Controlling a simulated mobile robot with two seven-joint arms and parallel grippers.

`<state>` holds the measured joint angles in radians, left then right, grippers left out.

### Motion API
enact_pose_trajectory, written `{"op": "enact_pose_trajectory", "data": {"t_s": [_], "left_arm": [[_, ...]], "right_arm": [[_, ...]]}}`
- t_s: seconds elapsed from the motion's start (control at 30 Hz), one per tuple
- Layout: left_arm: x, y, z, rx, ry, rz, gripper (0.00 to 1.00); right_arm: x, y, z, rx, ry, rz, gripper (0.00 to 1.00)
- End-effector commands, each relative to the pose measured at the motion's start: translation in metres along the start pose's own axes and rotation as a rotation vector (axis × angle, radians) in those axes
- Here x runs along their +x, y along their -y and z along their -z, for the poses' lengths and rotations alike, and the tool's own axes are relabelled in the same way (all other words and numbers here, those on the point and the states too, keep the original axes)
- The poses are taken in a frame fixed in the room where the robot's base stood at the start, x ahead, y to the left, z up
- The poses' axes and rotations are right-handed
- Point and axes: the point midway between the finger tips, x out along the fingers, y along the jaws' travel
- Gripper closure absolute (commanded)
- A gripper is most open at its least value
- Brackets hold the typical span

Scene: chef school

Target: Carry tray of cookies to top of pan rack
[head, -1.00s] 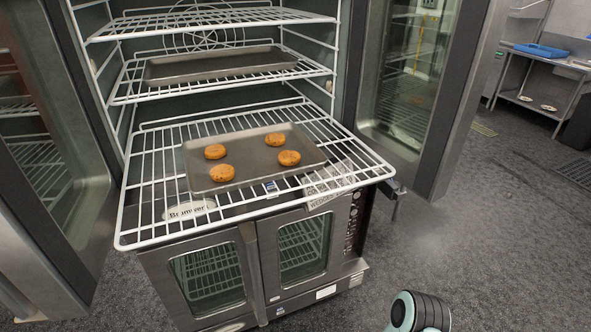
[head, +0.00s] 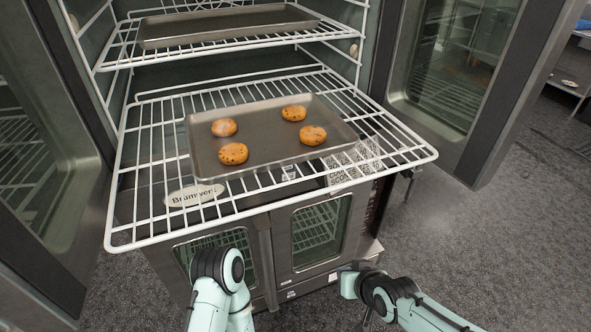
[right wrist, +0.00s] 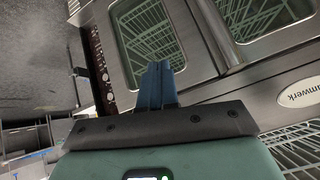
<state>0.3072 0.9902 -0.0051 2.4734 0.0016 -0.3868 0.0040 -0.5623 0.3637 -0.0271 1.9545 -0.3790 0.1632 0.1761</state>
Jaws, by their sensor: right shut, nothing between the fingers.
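A grey metal tray (head: 268,143) holds several round brown cookies (head: 312,135). It lies on a white wire oven rack (head: 410,153) that sticks out of the open oven. My left arm enters at the bottom, in front of the rack; its gripper fingers do not show. My right arm is low at the bottom right, in front of the lower oven doors and apart from the tray. In the right wrist view my right gripper (right wrist: 159,78) is shut and empty, with blue-grey fingers close together. I cannot make out a pan rack.
Another empty-looking tray (head: 225,25) sits on a higher oven rack. Open oven doors (head: 445,70) stand on both sides. Lower oven doors with glass (head: 320,232) are below the rack. Grey floor at the right is clear, with a metal table (head: 572,70) at the far right.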

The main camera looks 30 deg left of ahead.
Motion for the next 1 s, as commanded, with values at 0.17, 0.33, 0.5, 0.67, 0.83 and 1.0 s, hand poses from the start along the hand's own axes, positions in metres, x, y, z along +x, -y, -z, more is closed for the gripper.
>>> {"op": "enact_pose_trajectory", "data": {"t_s": [0.17,0.33,0.5,0.67,0.83,1.0], "left_arm": [[0.017,0.006,-0.001,-0.002,0.005,0.002,0.57],[0.023,0.009,-0.001,-0.002,0.006,0.002,0.57],[0.023,0.009,-0.001,-0.002,0.006,0.002,0.57],[0.018,0.007,-0.001,-0.002,0.007,0.002,0.57],[0.007,0.003,-0.001,-0.001,0.005,0.001,0.57],[-0.005,-0.002,0.000,0.000,0.000,0.000,0.57]], "right_arm": [[-0.125,0.098,0.116,-0.218,-0.272,0.050,1.00],[-0.215,0.140,0.153,-0.289,-0.422,0.074,1.00],[-0.243,0.151,0.164,-0.305,-0.467,0.081,1.00],[-0.230,0.157,0.179,-0.304,-0.466,0.081,1.00],[-0.205,0.165,0.205,-0.305,-0.465,0.080,1.00],[-0.181,0.173,0.231,-0.304,-0.467,0.080,1.00]]}}
